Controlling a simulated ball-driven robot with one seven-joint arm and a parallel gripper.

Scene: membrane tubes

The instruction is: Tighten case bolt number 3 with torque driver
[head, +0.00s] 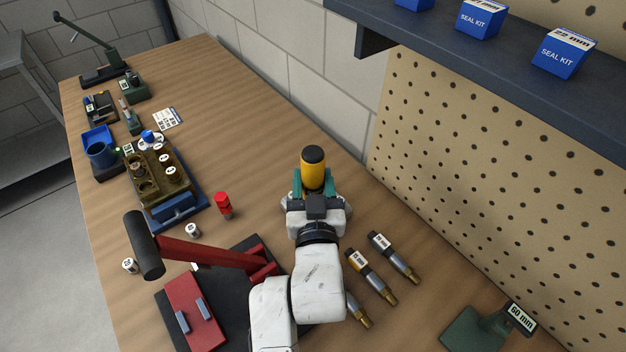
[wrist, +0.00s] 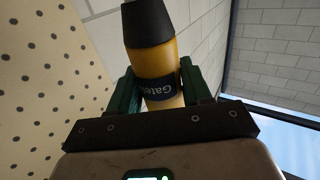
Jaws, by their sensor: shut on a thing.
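My gripper (head: 313,190) is shut on a yellow driver (head: 312,172) with a black end cap, which I take for the torque driver. It is held above the right part of the bench. In the wrist view the driver (wrist: 152,58) sits between the green fingers (wrist: 158,88), black end up, with a dark printed band. Its working tip is hidden. A bronze-brown case (head: 176,203) sits in a blue holder (head: 176,221) left of my gripper, well apart from it. Several white-topped round parts are on the case; I cannot read which is number 3.
A red press with a black-handled lever (head: 205,254) stands between my arm and the bench's left edge. A small red part (head: 223,206) stands right of the case. Several metal-tipped tools (head: 396,258) lie right of my arm. A pegboard (head: 480,170) and shelf (head: 450,55) border the right.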

